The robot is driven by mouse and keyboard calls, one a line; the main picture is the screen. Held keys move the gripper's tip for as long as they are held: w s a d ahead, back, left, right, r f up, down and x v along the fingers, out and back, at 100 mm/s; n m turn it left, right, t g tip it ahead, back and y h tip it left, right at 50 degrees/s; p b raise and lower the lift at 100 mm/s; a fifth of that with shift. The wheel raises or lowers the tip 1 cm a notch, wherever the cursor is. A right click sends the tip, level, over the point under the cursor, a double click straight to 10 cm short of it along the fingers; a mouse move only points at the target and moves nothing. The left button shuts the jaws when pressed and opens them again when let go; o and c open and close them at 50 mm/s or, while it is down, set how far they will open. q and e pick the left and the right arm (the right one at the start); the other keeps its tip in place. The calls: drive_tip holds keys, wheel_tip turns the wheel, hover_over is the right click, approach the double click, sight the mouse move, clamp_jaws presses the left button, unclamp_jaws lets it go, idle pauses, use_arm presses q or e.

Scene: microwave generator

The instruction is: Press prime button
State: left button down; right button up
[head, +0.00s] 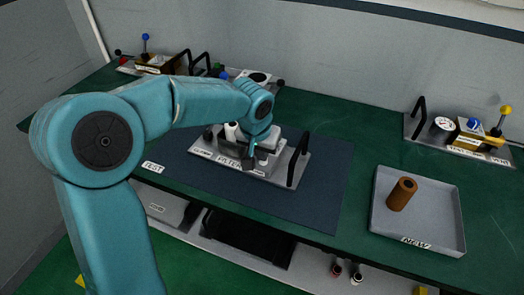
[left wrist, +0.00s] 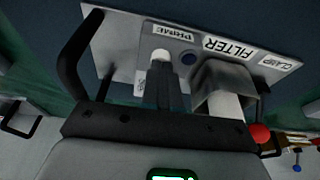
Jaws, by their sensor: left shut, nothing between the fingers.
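The filter unit is a grey plate (head: 219,155) with labels and a black handle, on a dark blue mat. In the left wrist view its plate (left wrist: 125,32) shows the PRIME label (left wrist: 170,33), with FILTER and CLAMP beside it. A pale knob-like piece (left wrist: 161,57), apparently the prime button, stands by the PRIME label. My left gripper (head: 252,158) is shut and empty, pointing down over the plate. In the left wrist view its fingertips (left wrist: 163,82) are right at the pale piece; I cannot tell whether they touch. My right gripper is out of view.
A grey tray (head: 440,235) labelled NEW holds a brown cylinder (head: 401,194) at the right. The black handle (head: 298,160) rises just right of my gripper. Other units stand along the back. Green bench is clear between mat and tray.

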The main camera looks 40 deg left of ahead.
use_arm(q)
wheel_tip(320, 180, down, 2)
drive_tip(key=shift+f+b, duration=0.2)
drive_tip(key=shift+b, duration=1)
drive_tip(key=shift+s+d, duration=0.1)
drive_tip(key=shift+s, duration=0.15)
drive_tip(key=shift+f, duration=0.1)
drive_tip(key=r+p, duration=0.2)
drive_tip(key=r, duration=0.1)
drive_tip(key=r+p, duration=0.1)
drive_tip(key=shift+w+r+p, duration=0.25)
drive_tip(key=shift+w+p, duration=0.05)
drive_tip(key=v, duration=1)
drive_tip(key=shift+r, duration=0.15)
